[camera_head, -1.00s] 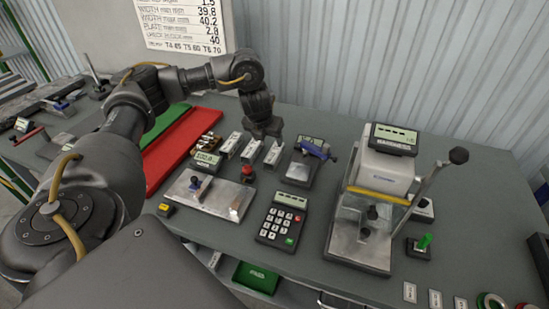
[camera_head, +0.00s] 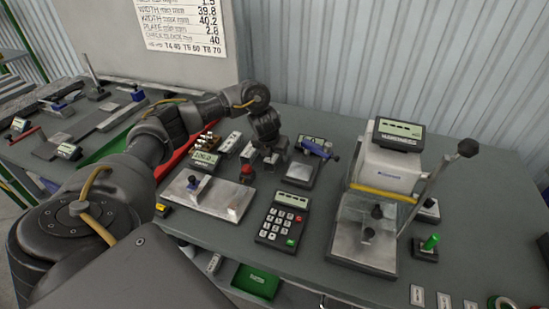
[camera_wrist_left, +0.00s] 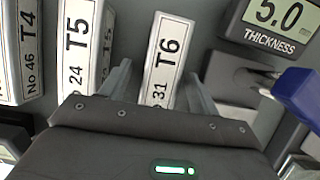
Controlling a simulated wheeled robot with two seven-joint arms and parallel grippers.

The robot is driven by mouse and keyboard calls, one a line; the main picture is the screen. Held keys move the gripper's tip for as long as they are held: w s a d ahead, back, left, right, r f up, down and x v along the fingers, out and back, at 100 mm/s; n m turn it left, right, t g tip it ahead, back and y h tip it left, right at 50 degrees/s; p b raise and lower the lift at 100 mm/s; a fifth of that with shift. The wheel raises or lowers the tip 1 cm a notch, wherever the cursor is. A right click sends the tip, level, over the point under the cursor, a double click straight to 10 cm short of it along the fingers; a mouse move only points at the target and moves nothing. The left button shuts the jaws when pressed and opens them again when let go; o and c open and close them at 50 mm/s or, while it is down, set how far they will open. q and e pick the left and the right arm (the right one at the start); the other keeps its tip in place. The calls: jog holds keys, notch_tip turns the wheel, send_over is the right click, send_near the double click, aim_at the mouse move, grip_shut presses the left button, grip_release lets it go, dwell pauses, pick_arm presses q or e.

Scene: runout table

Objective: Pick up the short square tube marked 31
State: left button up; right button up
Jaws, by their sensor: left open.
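The short square tube marked 31 (camera_wrist_left: 166,50) is a pale metal piece with a white label reading "T6" and "31". In the left wrist view it lies between the two fingers of my open left gripper (camera_wrist_left: 160,78), one finger on each side; I cannot tell whether they touch it. In the head view my left gripper (camera_head: 271,155) points down over the end of the tube row and hides most of this tube. The tubes marked T5, 24 (camera_wrist_left: 78,45) and T4, 46 (camera_wrist_left: 24,50) lie to its left. My right gripper is not in view.
A thickness gauge (camera_wrist_left: 270,22) with a blue-handled part stands close on the right of the tube. Bare grey table lies between the keypad and the tester.

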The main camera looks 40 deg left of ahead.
pick_arm(q)
jog(key=shift+s, duration=0.1)
jog(key=shift+c, duration=0.5)
jog(key=c, duration=1)
jog(key=shift+c, duration=0.2)
jog(key=shift+r, duration=0.2)
